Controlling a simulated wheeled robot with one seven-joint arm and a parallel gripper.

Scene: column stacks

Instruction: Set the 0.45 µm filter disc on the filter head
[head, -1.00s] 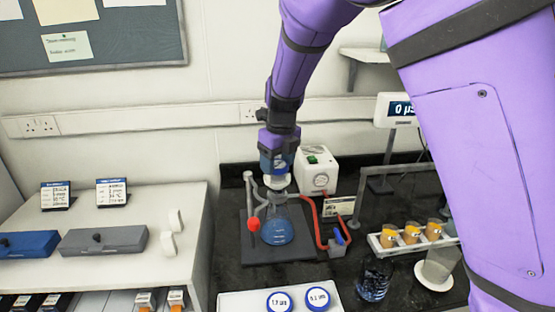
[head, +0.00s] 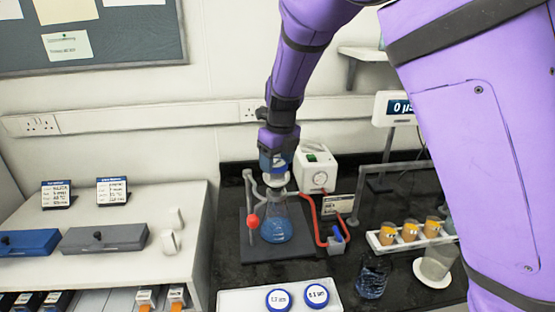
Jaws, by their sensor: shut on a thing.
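My gripper (head: 277,168) points down right above the glass flask (head: 277,230), which holds blue liquid and stands on a dark base. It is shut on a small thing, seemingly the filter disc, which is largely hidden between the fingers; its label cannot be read. The pale filter head (head: 275,184) sits at the flask's neck, just below the fingertips. Whether the disc touches the head cannot be told. Two other blue-rimmed discs with white faces, the left disc (head: 278,299) and the right disc (head: 316,295), lie on a white tray (head: 236,300) at the front.
A clamp stand (head: 248,195) with a red knob is left of the flask. A white pump (head: 316,170) with red tubing stands behind right. A rack of amber-filled cups (head: 410,232) and a dark glass beaker (head: 373,277) are at right. A white cabinet (head: 130,212) is left.

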